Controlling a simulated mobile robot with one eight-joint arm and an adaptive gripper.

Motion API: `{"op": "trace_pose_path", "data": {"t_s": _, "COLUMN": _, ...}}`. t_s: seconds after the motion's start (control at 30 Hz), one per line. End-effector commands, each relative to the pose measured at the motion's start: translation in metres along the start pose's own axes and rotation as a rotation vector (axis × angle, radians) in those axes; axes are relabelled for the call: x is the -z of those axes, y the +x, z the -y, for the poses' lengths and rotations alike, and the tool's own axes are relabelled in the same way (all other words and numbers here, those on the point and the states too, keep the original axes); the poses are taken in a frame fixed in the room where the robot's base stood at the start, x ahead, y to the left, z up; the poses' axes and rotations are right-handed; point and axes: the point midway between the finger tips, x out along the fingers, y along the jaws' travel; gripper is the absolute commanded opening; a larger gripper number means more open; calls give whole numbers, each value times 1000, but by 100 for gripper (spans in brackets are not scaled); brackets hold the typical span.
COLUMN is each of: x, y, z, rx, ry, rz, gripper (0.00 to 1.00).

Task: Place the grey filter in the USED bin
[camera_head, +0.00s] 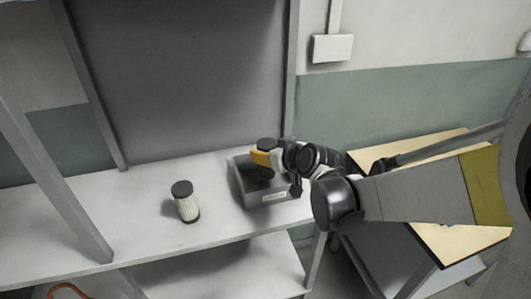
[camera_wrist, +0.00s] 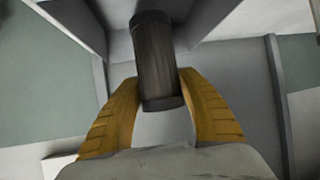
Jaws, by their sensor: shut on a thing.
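The grey filter (camera_wrist: 158,62) is a dark grey cylinder with darker end caps. My gripper (camera_wrist: 162,88) is shut on it with two yellow fingers, one on each side. In the head view the filter's dark top (camera_head: 267,144) shows beside the yellow fingers of my gripper (camera_head: 262,157), at the bin. The bin (camera_head: 270,198) is a dark grey open box on the shelf, with a pale label on its front that is too small to read. The filter appears upright over or partly within the bin's opening; its lower end is hidden, so I cannot tell if it touches the floor.
A white filter with black caps (camera_head: 187,205) stands upright on the shelf (camera_head: 140,225), left of the bin. Grey shelf posts (camera_head: 292,60) rise behind the bin and at the left. A wooden-topped table (camera_head: 455,240) is at the right. The shelf's left part is clear.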

Motion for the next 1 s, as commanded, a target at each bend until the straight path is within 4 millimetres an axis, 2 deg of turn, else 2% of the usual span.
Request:
{"op": "trace_pose_path", "data": {"t_s": 0.13, "x": -7, "y": 7, "z": 2, "rx": -1, "ry": -1, "rz": 0, "gripper": 12}}
{"op": "trace_pose_path", "data": {"t_s": 0.37, "x": -36, "y": 23, "z": 1, "rx": -1, "ry": -1, "rz": 0, "gripper": 12}}
{"op": "trace_pose_path", "data": {"t_s": 0.73, "x": -39, "y": 24, "z": 1, "rx": -1, "ry": -1, "rz": 0, "gripper": 12}}
{"op": "trace_pose_path", "data": {"t_s": 0.77, "x": -38, "y": 24, "z": 1, "rx": 0, "ry": -1, "rz": 0, "gripper": 56}}
{"op": "trace_pose_path", "data": {"t_s": 0.8, "x": -38, "y": 23, "z": 1, "rx": 0, "ry": -1, "rz": 0, "gripper": 68}}
{"op": "trace_pose_path", "data": {"t_s": 1.0, "x": -38, "y": 23, "z": 1, "rx": 0, "ry": -1, "rz": 0, "gripper": 68}}
